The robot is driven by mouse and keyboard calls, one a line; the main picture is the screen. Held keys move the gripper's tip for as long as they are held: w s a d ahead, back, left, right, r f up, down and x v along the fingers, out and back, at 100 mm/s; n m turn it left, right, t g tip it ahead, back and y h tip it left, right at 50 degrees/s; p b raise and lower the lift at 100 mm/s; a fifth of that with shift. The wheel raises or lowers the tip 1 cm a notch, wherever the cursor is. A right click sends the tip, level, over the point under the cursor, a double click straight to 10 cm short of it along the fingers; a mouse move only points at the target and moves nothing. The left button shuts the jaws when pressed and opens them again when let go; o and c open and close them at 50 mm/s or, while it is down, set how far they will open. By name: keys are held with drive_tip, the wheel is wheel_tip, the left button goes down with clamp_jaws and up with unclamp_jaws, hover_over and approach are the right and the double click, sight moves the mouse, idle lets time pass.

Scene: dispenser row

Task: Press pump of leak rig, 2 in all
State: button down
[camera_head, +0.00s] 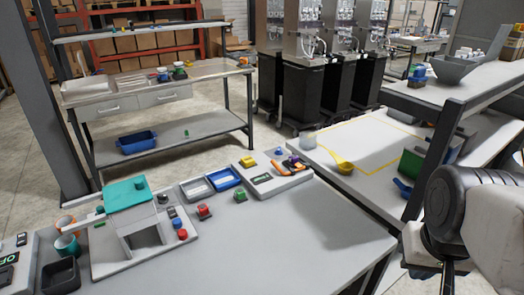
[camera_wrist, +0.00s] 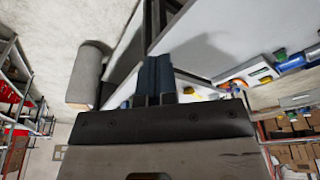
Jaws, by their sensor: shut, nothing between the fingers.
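A bench device with a teal top (camera_head: 125,193) stands on the grey table at the left. Blue and red round buttons (camera_head: 181,235) sit on its right side. A lower grey panel unit (camera_head: 272,180) with a yellow block and a small dark display stands further back. I cannot tell which of these is the leak rig, and no pump is clearly identifiable. My gripper (camera_wrist: 155,72) is shut and empty in the wrist view, with its dark fingers together. In the head view my arm is at the right edge, well apart from both devices; the fingertips are unclear there.
Orange and teal cups (camera_head: 67,245) and a black bin (camera_head: 61,277) are at left. A shelf (camera_head: 470,85) rises at right. The table's front right is clear.

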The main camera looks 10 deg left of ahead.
idle(0.3)
drive_tip(key=w+a+r+h, duration=0.1)
drive_tip(key=w+a+r, duration=0.1)
drive_tip(key=w, duration=0.6)
drive_tip(key=w+a+r+h, duration=0.1)
drive_tip(key=w+a+r, duration=0.15)
drive_tip(key=w, duration=0.55)
drive_tip(key=n+t+h, duration=0.3)
drive_tip(key=t, duration=0.2)
hover_over(246, 159)
wheel_tip(246, 159, down, 11)
drive_tip(key=shift+w+f, duration=0.15)
drive_tip(key=shift+f, duration=0.1)
drive_tip(key=shift+f, duration=4.25)
